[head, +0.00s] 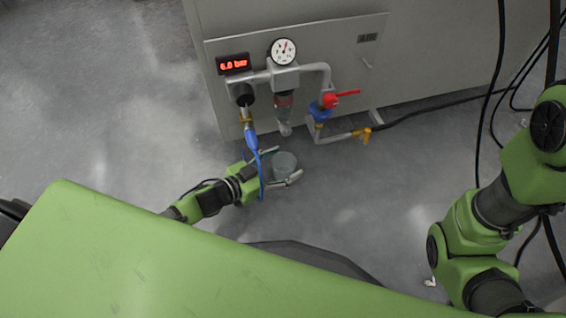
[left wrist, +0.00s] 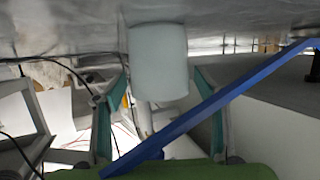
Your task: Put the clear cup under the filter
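The clear cup (head: 285,163) is in front of the grey cabinet, below and slightly nearer than the filter (head: 284,108), whose clear bowl hangs under the round gauge. My left gripper (head: 286,165) has its fingers on both sides of the cup. In the left wrist view the cup (left wrist: 158,62) shows as a pale cylinder between the spread fingers (left wrist: 160,85), with a narrow gap seeming to show at the sides. I cannot tell whether the cup rests on the floor. My right gripper is not clearly seen; only its arm shows at the right.
A blue hose (head: 253,143) hangs by my left gripper and crosses the left wrist view (left wrist: 200,108). A red-handled valve (head: 332,99) and a yellow-ended pipe (head: 362,134) stand right of the filter. Black cables (head: 440,108) run at the right. Floor between the arms is clear.

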